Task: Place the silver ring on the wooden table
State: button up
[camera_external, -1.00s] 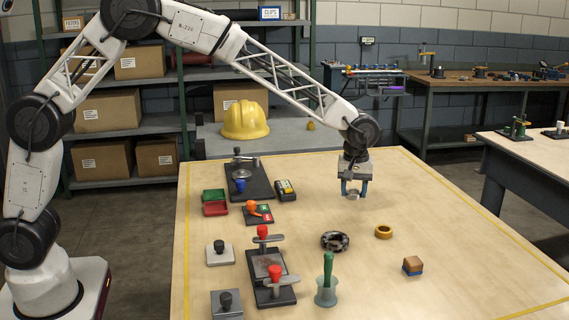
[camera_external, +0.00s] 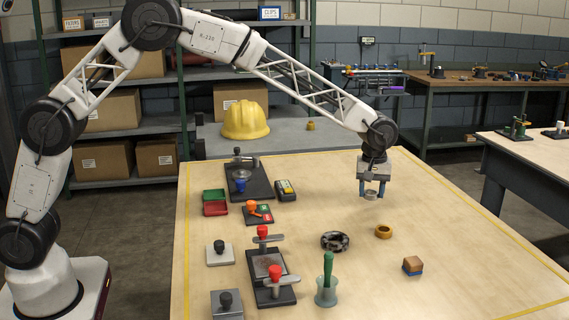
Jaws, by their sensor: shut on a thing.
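My gripper (camera_external: 371,190) points down over the right rear part of the wooden table (camera_external: 450,240). The ring appears a little above the table top, but I cannot tell the exact gap. The table is light wood with a yellow line along its edges.
A wood-and-blue block (camera_external: 412,265), a green-handled tool in a cup (camera_external: 327,285) and clamp fixtures (camera_external: 268,275) stand nearer. The right side of the table is clear.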

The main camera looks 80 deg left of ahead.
aim_at(370, 209)
jog(key=shift+f, duration=1.65)
jog(key=shift+f, duration=0.2)
jog(key=o, duration=1)
jog(key=shift+c, duration=0.2)
jog(key=shift+r, duration=0.15)
notch_tip(370, 209, up, 12)
jog(key=shift+s+r, duration=0.1)
